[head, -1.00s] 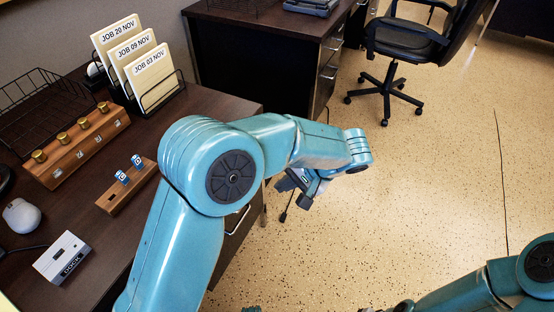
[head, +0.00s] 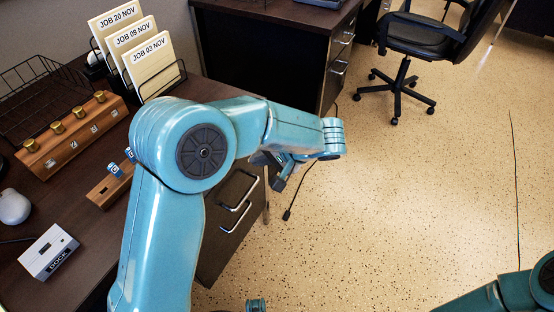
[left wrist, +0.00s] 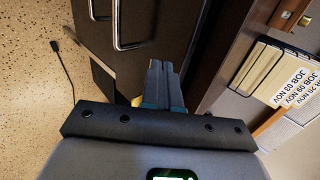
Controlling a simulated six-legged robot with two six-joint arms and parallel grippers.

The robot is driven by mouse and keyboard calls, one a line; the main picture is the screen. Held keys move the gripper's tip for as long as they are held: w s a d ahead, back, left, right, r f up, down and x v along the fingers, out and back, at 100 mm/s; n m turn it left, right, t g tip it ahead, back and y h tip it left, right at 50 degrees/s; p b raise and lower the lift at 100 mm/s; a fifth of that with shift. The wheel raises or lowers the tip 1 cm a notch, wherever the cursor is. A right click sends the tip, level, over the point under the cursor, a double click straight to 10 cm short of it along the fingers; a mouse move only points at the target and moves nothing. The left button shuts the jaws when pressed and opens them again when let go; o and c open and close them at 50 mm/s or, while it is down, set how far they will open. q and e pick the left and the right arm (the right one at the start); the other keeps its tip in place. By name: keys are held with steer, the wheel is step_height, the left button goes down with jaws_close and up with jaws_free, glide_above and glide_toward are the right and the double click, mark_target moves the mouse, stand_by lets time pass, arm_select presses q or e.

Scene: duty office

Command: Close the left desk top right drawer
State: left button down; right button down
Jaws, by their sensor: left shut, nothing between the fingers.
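The left desk (head: 60,225) is dark brown and fills the left of the head view. Its drawer fronts face right, with a silver upper handle (head: 238,190) and a lower handle (head: 236,218) showing. My forearm hides part of the top drawer, and I cannot tell how far it stands out. My left gripper (head: 283,180) is beside the desk's right side, partly behind my wrist. In the left wrist view its fingers (left wrist: 161,68) are together and empty, in front of a dark drawer front (left wrist: 165,28) with a silver handle (left wrist: 117,28). Contact is unclear. My right gripper is out of view.
On the desk are a card rack (head: 160,95), a wooden block with brass knobs (head: 75,143), a white dock box (head: 48,252) and a mouse (head: 14,207). Another desk (head: 270,50) and an office chair (head: 425,40) stand behind. A cable (head: 290,205) lies on otherwise open floor.

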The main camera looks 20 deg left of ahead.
arm_select(q)
steer(key=shift+w+a, duration=0.15)
steer(key=shift+a, duration=0.85)
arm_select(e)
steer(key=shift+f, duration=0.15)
arm_select(q)
steer(key=a+b, duration=0.1)
steer(key=a, duration=0.3)
steer(key=shift+w+a+f, duration=0.1)
steer(key=shift+w+a, duration=0.05)
steer(key=shift+a, duration=0.2)
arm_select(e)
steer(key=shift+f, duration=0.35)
arm_select(q)
steer(key=shift+r, duration=0.2)
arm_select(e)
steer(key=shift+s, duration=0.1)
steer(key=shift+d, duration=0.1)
